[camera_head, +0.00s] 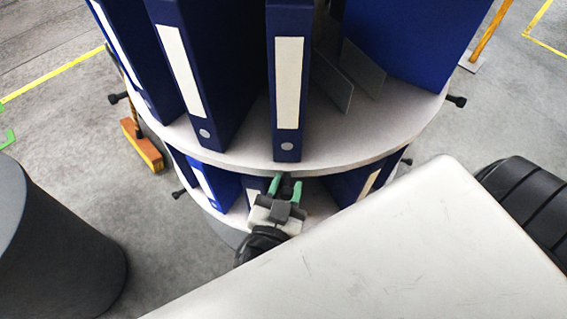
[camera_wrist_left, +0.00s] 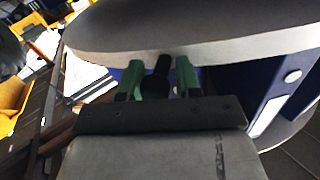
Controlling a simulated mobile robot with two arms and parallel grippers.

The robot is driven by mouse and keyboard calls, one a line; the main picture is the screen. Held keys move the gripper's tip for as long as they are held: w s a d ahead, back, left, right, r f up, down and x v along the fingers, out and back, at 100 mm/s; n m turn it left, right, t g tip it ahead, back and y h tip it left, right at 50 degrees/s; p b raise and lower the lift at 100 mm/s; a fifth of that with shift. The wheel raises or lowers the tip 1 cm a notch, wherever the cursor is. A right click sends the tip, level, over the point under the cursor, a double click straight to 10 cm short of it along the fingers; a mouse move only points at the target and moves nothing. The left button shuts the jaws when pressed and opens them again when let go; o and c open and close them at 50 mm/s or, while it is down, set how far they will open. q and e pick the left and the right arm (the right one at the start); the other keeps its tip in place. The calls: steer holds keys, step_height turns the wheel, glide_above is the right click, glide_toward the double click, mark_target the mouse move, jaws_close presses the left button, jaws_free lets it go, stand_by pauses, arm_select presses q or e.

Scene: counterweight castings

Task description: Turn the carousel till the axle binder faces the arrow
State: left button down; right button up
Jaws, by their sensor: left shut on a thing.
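The carousel (camera_head: 225,158) is a round two-tier stand with white shelves and dark knobs around its rims. Blue binders with pale spine labels stand on it; the front one (camera_head: 289,18) is on the upper tier. I cannot read the labels or tell which is the axle binder. I cannot make out the arrow. My left gripper (camera_head: 286,184) is at the front, at the upper shelf's edge. In the left wrist view its green fingers are shut on a black knob (camera_wrist_left: 158,76) just below the shelf rim. My right gripper is not in view.
A dark knob (camera_head: 456,101) sticks out on the right, another (camera_head: 117,98) on the left. A dark grey rounded object (camera_head: 60,245) stands at the lower left. An orange-brown block (camera_head: 142,147) is on the floor beside the carousel. Grey floor shows on both sides.

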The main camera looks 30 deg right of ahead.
arm_select(q)
steer(key=c, duration=1)
jaws_free()
steer(key=shift+d+r, duration=0.1)
steer(key=shift+o, duration=0.4)
steer(key=shift+w+d, duration=0.1)
steer(key=b+v, duration=0.2)
steer(key=v, duration=0.8)
steer(key=shift+s+a+b, duration=0.25)
steer(key=shift+s+b, duration=0.05)
steer(key=shift+b, duration=0.05)
